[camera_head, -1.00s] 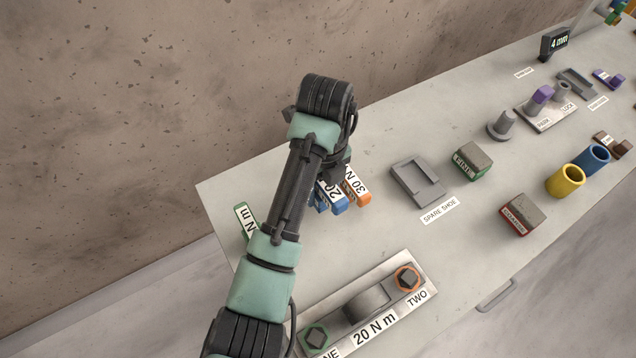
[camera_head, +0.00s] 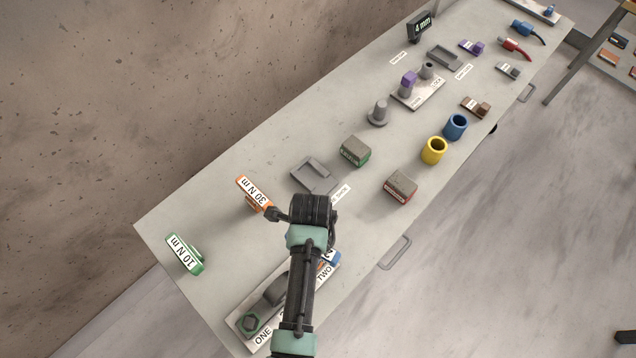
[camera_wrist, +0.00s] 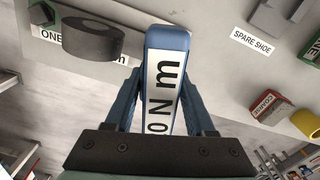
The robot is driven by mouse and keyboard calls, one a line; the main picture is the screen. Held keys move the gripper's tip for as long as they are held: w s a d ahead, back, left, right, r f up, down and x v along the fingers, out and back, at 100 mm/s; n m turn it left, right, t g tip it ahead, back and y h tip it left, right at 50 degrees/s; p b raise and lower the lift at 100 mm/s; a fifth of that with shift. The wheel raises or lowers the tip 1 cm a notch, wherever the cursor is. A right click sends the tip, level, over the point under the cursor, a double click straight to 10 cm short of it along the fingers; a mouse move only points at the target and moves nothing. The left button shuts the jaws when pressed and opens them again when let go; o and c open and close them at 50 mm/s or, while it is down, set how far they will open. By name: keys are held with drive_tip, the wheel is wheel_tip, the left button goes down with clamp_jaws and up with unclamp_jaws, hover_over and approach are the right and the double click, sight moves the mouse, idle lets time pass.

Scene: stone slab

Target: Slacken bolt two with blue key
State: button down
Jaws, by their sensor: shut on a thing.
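My gripper (camera_wrist: 163,105) is shut on the blue key (camera_wrist: 168,42), whose white label shows "0 N m" in the wrist view. In the head view my arm hides the gripper, and a small blue part of the key (camera_head: 333,258) shows beside the plate's TWO end. The bolt plate (camera_head: 240,319) lies at the front of the slab. Bolt one (camera_head: 250,323), with a green ring, shows at its ONE end. Bolt two is hidden behind my arm in the head view and behind the key in the wrist view. I cannot tell whether the key touches it.
The orange 30 N m key (camera_head: 254,193) and green 10 N m key (camera_head: 184,254) stand towards the slab's left side.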

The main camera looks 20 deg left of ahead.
drive_tip(key=shift+r, duration=0.1)
idle(0.4)
drive_tip(key=shift+f+b, duration=1.5)
drive_tip(key=shift+f, duration=1.15)
drive_tip(key=shift+f, duration=0.8)
drive_tip(key=n, duration=0.3)
drive_tip(key=shift+n, duration=0.4)
drive_tip(key=n+p, duration=0.1)
drive_tip(key=n, duration=0.7)
drive_tip(key=shift+p, duration=0.4)
drive_tip(key=n, duration=0.3)
drive_tip(key=shift+r+p, duration=1.8)
drive_tip(key=shift+p, duration=0.15)
